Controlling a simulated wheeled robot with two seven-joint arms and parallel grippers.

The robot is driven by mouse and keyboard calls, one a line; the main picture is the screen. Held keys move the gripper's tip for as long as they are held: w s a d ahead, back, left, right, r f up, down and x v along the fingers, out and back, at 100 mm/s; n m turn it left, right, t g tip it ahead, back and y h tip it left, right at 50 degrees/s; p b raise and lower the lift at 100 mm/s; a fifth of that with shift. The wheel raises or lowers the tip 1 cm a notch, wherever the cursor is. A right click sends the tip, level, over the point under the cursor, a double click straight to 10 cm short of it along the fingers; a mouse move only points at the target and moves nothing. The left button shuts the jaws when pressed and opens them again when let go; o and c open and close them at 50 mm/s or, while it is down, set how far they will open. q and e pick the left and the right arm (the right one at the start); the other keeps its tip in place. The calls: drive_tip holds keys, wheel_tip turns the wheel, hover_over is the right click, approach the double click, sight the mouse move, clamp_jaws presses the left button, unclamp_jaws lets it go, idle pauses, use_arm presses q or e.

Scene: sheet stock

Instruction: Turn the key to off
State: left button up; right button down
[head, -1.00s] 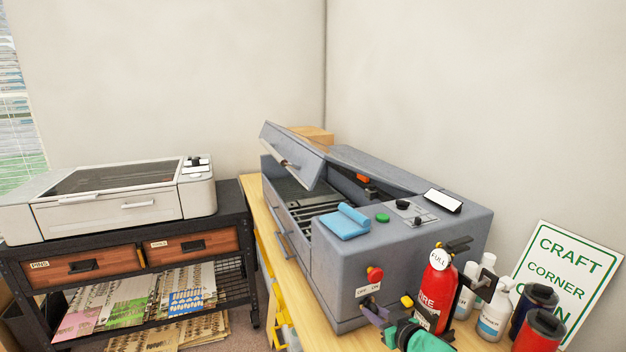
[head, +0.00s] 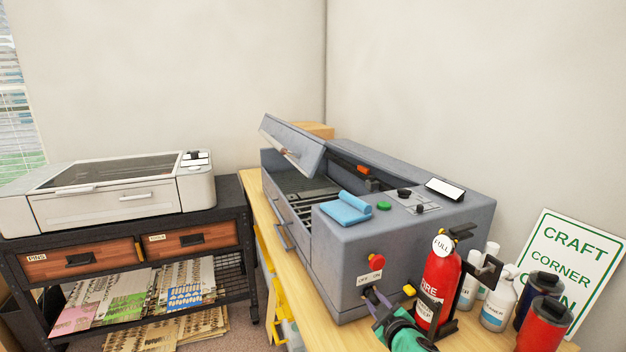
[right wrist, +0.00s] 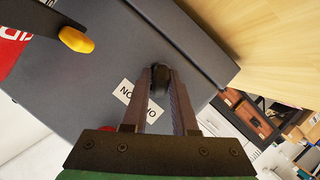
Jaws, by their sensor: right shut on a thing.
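The grey machine (head: 345,255) stands on the wooden bench, with a white OFF/ON label (head: 370,277) on its front below a red button (head: 377,261). My right gripper (head: 372,298) is just under the label, against the front panel. In the right wrist view its two fingers (right wrist: 160,88) are closed on the dark key (right wrist: 160,75), beside the label (right wrist: 139,104). The fingers hide much of the key, and I cannot tell its exact angle. My left gripper is not in view.
White bottles (head: 497,310), dark and red cups (head: 543,325) and a sign (head: 570,260) are further right. A blue cloth (head: 346,212) lies on the machine.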

drive_tip(key=n+h+b, duration=0.1)
drive_tip(key=n+b, duration=0.1)
drive_tip(key=n+t+b, duration=0.1)
drive_tip(key=b, duration=0.1)
drive_tip(key=shift+f+n+t+h, duration=0.3)
drive_tip(key=shift+f+n+h, duration=0.05)
drive_tip(key=shift+n+h, duration=0.05)
drive_tip(key=n+t+b, duration=0.1)
drive_tip(key=n+b, duration=0.3)
drive_tip(key=shift+t+h, duration=0.3)
drive_tip(key=shift+t, duration=0.1)
drive_tip(key=c, duration=1.1)
unclamp_jaws()
drive_tip(key=shift+a+r+b, duration=0.1)
drive_tip(key=shift+b, duration=0.2)
drive_tip(key=o, duration=1)
drive_tip(key=shift+r, duration=0.1)
drive_tip(key=shift+o, duration=0.2)
drive_tip(key=s+d, duration=0.2)
drive_tip(key=s, duration=0.4)
drive_tip(key=shift+s+d+p, duration=0.3)
drive_tip(key=shift+p, duration=0.1)
